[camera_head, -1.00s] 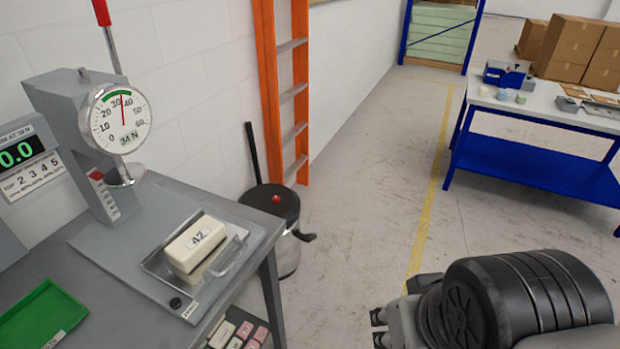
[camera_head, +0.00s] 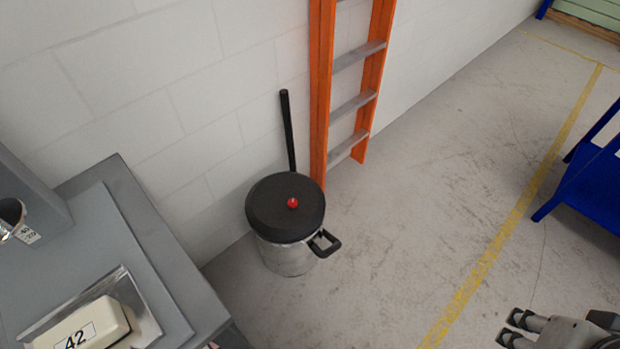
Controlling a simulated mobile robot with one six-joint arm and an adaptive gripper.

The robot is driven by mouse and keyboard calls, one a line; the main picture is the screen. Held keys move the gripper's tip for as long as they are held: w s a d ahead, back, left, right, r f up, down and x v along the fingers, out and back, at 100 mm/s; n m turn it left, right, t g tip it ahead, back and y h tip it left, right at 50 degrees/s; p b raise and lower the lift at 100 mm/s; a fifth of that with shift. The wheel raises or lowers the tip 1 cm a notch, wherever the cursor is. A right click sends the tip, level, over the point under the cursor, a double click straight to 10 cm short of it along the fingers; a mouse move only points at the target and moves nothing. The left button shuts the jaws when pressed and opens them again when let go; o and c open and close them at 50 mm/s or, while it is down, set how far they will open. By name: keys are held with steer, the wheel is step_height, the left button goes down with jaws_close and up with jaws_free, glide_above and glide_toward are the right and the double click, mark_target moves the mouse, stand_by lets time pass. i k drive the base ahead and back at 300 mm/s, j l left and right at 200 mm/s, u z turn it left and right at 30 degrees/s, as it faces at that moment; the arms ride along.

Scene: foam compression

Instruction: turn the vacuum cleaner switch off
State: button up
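The vacuum cleaner (camera_head: 286,256) stands on the floor against the white wall, between the grey bench and the orange ladder. It has a silver drum, a black lid (camera_head: 265,208), a black side handle and a black tube rising behind it. A small red knob (camera_head: 292,203) sits on top of the lid and looks like the switch; I cannot tell its on or off position. My gripper (camera_head: 508,328) is at the bottom right, over the floor and well apart from the vacuum cleaner. Its fingertips show apart with nothing between them.
The orange ladder (camera_head: 321,95) leans just right of the vacuum cleaner. The grey bench (camera_head: 150,235) is at left, with a cream block marked 42 (camera_head: 95,325) in a tray. A blue table (camera_head: 595,185) is at right. The floor (camera_head: 430,200) between is clear.

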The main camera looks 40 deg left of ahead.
mark_target(293, 203)
steer(key=i+u, duration=0.2)
steer(key=u, duration=0.2)
steer(key=i+u, duration=0.2)
steer(key=u, duration=0.25)
steer(key=i+l+u, duration=0.15)
steer(key=u, duration=0.25)
steer(key=i+l+u, duration=0.2)
steer(key=u, duration=0.2)
steer(key=i+l+u, duration=0.15)
steer(key=u, duration=0.3)
steer(key=i+l+u, duration=0.2)
steer(key=u, duration=0.25)
steer(key=i+l+u, duration=0.15)
steer(key=l+u, duration=0.3)
steer(key=i+l+u, duration=0.1)
steer(key=l+u, duration=0.15)
steer(key=u, duration=0.2)
steer(key=l+u, duration=0.4)
